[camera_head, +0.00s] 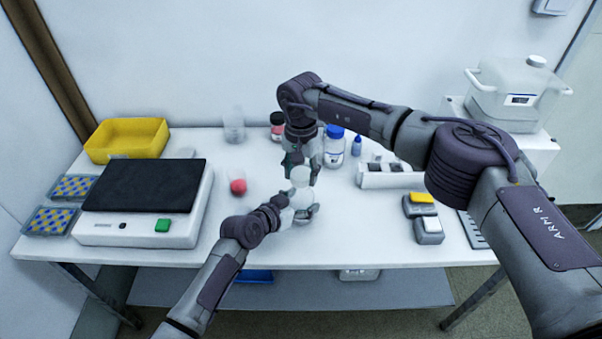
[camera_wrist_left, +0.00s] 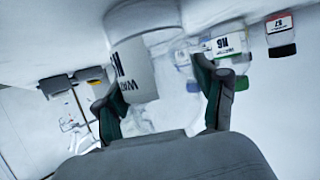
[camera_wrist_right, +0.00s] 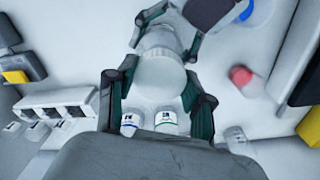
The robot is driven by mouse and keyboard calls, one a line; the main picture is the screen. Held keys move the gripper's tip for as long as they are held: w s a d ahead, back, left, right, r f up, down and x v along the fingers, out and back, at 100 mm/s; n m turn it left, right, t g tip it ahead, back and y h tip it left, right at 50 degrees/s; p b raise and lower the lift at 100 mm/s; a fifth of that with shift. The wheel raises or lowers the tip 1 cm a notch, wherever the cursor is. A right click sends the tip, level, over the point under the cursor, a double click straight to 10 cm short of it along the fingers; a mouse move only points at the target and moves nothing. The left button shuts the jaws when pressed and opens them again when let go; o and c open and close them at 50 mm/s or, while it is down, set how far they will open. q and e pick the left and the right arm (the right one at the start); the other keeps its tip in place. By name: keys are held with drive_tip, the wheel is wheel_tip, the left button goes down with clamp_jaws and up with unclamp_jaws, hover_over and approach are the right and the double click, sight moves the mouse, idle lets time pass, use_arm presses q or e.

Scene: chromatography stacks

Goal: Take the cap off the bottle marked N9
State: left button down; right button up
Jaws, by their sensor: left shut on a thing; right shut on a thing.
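A white bottle (camera_head: 303,199) stands near the table's front middle, its label partly legible in the left wrist view (camera_wrist_left: 138,68) as "WAT" and "N"; the digit is hidden. My left gripper (camera_head: 292,212) is shut on this bottle's body; its fingers flank it in the left wrist view (camera_wrist_left: 165,105). My right gripper (camera_head: 303,168) is above, shut on the bottle's white cap (camera_head: 299,176). The round cap also shows between its fingers in the right wrist view (camera_wrist_right: 161,76). I cannot tell whether the cap is apart from the bottle.
A bottle with a blue cap (camera_head: 334,146), a red-labelled bottle (camera_head: 277,128) and a clear beaker (camera_head: 234,128) stand behind. A red round thing (camera_head: 238,187) lies to the left, beside a scale (camera_head: 140,225). A white rack (camera_head: 385,180) and small grey boxes (camera_head: 428,231) are right.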

sight(301, 173)
drive_tip(key=shift+r, duration=2)
use_arm(q)
unclamp_jaws()
drive_tip(key=shift+a, duration=0.1)
